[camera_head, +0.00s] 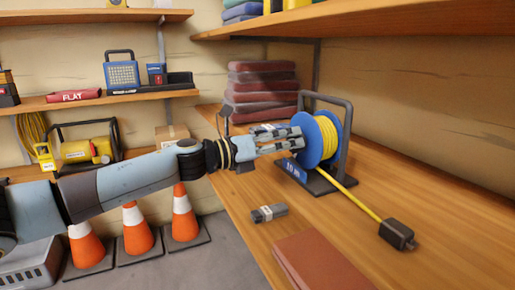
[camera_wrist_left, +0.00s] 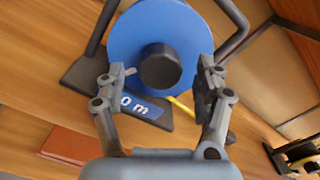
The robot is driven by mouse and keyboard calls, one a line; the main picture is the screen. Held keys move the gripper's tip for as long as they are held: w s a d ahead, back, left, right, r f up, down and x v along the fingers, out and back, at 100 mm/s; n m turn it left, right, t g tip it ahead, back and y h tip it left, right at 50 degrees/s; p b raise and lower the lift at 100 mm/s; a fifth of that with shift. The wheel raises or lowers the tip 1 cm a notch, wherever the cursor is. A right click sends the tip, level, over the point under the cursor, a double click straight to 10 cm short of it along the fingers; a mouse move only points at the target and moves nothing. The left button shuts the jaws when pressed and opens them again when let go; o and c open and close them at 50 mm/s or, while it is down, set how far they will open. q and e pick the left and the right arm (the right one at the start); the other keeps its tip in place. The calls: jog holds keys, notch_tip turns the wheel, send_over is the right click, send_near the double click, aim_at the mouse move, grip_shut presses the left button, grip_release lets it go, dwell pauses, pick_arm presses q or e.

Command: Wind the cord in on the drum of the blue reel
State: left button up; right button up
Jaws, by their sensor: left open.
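The blue reel (camera_head: 313,146) stands upright in a dark tube frame (camera_head: 349,117) on the bench, with yellow cord (camera_head: 331,128) on its drum. A run of cord (camera_head: 357,197) leads across the bench to a black block (camera_head: 397,234) at its end. My left gripper (camera_head: 297,139) is open at the near face of the reel. In the left wrist view, the blue disc (camera_wrist_left: 192,40) faces me, and its dark round hub or knob (camera_wrist_left: 160,66) shows between the spread fingers (camera_wrist_left: 163,76). I cannot tell whether the fingers touch it. My right gripper is out of view.
A small grey object (camera_head: 269,213) and a red-brown flat item (camera_head: 318,262) lie on the wooden bench (camera_head: 363,262). Folded stacks (camera_head: 262,88) stand behind the reel. A shelf (camera_head: 380,18) overhangs the bench. Traffic cones (camera_head: 137,229) stand on the floor at left.

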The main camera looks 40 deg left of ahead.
pick_arm(q)
jog(key=v, duration=0.9)
jog(key=shift+s, duration=0.35)
jog(key=shift+a, duration=0.1)
dwell(0.4)
